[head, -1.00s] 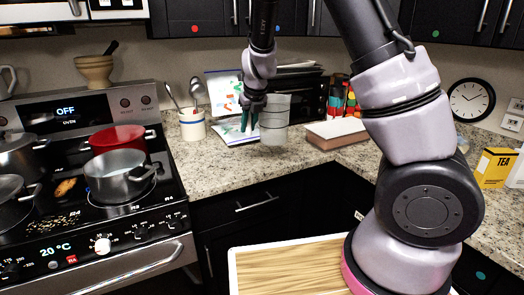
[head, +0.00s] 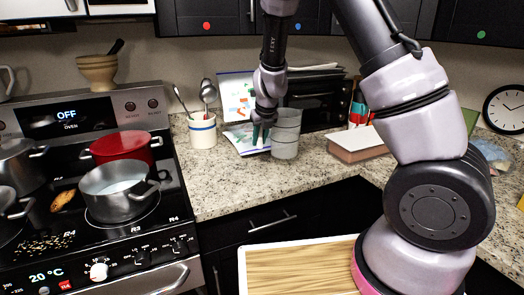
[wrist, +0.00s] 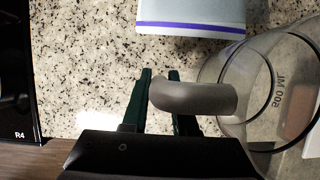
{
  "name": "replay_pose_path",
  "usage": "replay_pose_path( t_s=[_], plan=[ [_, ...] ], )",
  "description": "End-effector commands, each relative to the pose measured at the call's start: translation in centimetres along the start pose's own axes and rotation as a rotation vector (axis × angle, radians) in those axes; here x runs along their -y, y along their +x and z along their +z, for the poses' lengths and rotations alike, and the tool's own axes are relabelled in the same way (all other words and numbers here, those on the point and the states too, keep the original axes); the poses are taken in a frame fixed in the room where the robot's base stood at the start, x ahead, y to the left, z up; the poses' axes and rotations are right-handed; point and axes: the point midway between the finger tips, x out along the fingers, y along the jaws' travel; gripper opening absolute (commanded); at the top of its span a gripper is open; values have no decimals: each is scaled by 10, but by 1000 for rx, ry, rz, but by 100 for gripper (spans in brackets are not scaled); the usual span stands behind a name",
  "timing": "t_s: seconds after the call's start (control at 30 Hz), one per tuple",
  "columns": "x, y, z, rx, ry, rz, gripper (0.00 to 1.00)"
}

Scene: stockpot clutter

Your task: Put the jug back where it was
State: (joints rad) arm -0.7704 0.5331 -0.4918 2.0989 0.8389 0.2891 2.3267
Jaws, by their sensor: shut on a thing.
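The jug (head: 286,135) is a see-through grey vessel, upright at the counter's back, right of the utensil crock. In the wrist view the jug (wrist: 238,75) is at the right, with a 500 ML mark and dark rings. Its grey handle (wrist: 195,97) points left to my fingers. My gripper (head: 261,134) is at the jug's left side, shut on the handle; its dark green fingers (wrist: 160,80) show in the wrist view. The jug's base looks at or just above the counter; I cannot tell if it touches.
The stove with pots (head: 118,188) is left. The front counter (head: 250,190) is clear.

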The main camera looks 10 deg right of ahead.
Motion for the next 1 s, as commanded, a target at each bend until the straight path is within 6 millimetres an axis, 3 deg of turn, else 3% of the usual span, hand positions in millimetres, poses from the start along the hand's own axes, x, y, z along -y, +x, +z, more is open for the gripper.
replay_pose_path(
  t_s=[0.4,0.83,0.87,0.9,0.93,1.0],
  plan=[
    [1,34,-14,0,1,-1,0],
    [0,39,-16,1,-1,0,0],
    [0,40,-17,1,-2,0,30],
    [-1,39,-17,1,-2,0,46],
    [-1,39,-17,1,-2,0,57],
    [-1,39,-17,1,-2,0,57]
  ],
)
